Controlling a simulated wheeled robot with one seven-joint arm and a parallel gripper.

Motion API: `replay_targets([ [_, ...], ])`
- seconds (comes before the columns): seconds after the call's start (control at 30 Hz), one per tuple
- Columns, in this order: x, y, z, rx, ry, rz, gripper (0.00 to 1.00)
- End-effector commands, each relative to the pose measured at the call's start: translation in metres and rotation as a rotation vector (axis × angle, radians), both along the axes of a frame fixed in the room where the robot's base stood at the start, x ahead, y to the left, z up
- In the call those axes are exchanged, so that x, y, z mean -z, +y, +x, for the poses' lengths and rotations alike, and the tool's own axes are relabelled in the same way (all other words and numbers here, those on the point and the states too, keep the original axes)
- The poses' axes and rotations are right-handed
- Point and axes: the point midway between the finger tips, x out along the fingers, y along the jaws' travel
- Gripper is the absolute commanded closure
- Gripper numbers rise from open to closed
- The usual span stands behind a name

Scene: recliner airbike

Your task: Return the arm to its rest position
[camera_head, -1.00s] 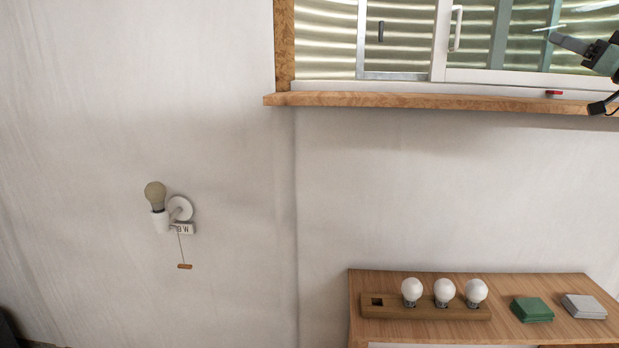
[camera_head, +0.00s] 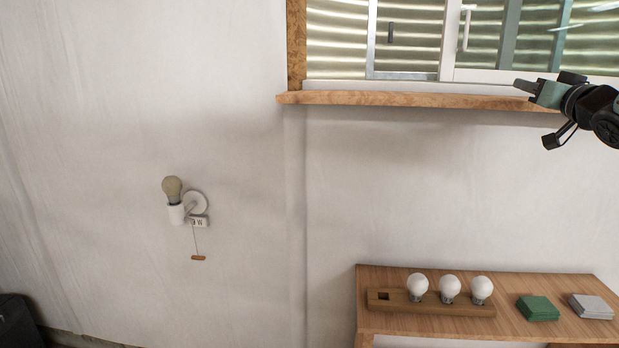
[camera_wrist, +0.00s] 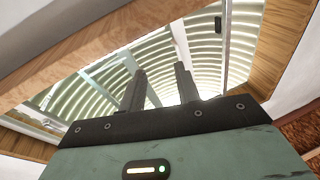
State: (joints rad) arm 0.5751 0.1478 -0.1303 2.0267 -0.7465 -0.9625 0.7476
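My gripper (camera_head: 527,87) is at the upper right of the head view, in front of the window and its wooden sill, pointing left. In the wrist view its two fingers (camera_wrist: 160,88) stand apart with nothing between them, and the window shows beyond them. The rest of my arm runs off the right edge of the head view.
A wall lamp (camera_head: 178,205) with a bulb and pull cord is on the left wall. A wooden table (camera_head: 430,325) at lower right bears a bulb holder (camera_head: 440,308) and green (camera_head: 538,308) and grey (camera_head: 591,306) stacks. The window sill (camera_head: 400,98) juts out near my gripper.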

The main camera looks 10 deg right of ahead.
Motion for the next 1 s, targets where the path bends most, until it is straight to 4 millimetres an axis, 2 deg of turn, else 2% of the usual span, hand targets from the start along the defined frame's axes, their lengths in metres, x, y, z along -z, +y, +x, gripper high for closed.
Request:
replay_targets([
  [0.13, 0.065, 0.042, 0.011, 0.077, 0.218, 0.041, 0.68],
  [0.27, 0.141, 0.093, -0.001, 0.11, 0.5, 0.057, 0.68],
  [0.4, 0.214, 0.151, -0.041, 0.084, 0.812, 0.047, 0.68],
  [0.47, 0.241, 0.176, -0.064, 0.055, 0.943, 0.036, 0.68],
  [0.6, 0.292, 0.23, -0.129, -0.039, 1.235, 0.0, 0.68],
  [0.7, 0.317, 0.263, -0.181, -0.126, 1.43, -0.033, 0.68],
  [0.77, 0.327, 0.283, -0.212, -0.191, 1.536, -0.06, 0.68],
  [0.8, 0.321, 0.314, -0.215, -0.267, 1.536, -0.125, 0.68],
  [0.9, 0.315, 0.371, -0.243, -0.42, 1.577, -0.259, 0.68],
  [1.0, 0.31, 0.414, -0.278, -0.547, 1.611, -0.388, 0.68],
])
